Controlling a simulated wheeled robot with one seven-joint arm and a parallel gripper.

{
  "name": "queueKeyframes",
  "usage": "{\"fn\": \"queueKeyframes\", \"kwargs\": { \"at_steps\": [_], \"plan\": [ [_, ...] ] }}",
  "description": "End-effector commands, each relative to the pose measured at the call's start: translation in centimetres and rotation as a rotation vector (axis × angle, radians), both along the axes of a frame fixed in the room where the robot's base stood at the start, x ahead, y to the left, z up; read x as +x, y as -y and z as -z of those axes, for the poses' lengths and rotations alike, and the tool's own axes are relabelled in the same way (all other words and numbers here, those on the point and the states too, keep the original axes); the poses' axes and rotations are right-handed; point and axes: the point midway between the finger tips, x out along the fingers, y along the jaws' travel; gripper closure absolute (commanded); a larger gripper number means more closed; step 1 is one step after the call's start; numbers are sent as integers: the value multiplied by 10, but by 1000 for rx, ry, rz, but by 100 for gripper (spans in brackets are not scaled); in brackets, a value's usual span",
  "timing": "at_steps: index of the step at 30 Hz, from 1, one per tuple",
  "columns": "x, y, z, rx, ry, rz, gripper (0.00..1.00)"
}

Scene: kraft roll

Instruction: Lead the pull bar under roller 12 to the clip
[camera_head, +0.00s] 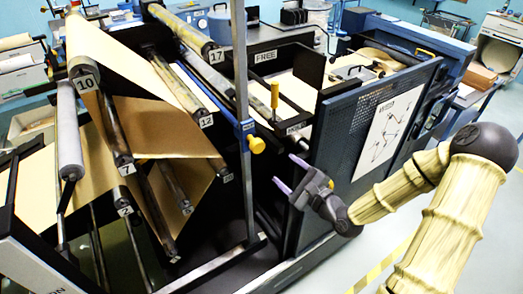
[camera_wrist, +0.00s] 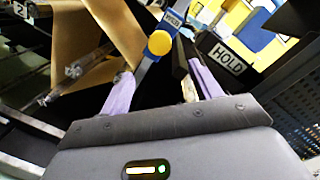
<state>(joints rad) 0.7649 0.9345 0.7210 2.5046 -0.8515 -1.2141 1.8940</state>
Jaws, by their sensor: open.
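Roller 12 (camera_head: 180,90) is a dark metal roller with its number plate at the near end, in the left half of the head view. Tan kraft paper (camera_head: 140,125) runs around the rollers below and left of it. My gripper (camera_head: 291,173) is open, right of the roller frame and in front of the blue mesh panel. In the wrist view my gripper (camera_wrist: 160,75) has its two lilac fingers apart. A narrow tan piece (camera_wrist: 188,90) shows beside the right finger; I cannot tell whether it is the pull bar. I cannot make out the clip for certain.
A blue upright bracket with a yellow knob (camera_head: 256,145) stands between my gripper and the rollers. A HOLD plate (camera_wrist: 227,58) is close beyond the right finger. The blue mesh panel (camera_head: 345,125) stands behind my gripper. Pale floor (camera_head: 375,245) is open below my arm.

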Motion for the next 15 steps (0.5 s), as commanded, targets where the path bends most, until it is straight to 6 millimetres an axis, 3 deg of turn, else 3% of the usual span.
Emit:
{"fn": "queueKeyframes", "kwargs": {
  "at_steps": [15],
  "plan": [
    [48,-41,0,-1,2,-1,37]
  ]
}}
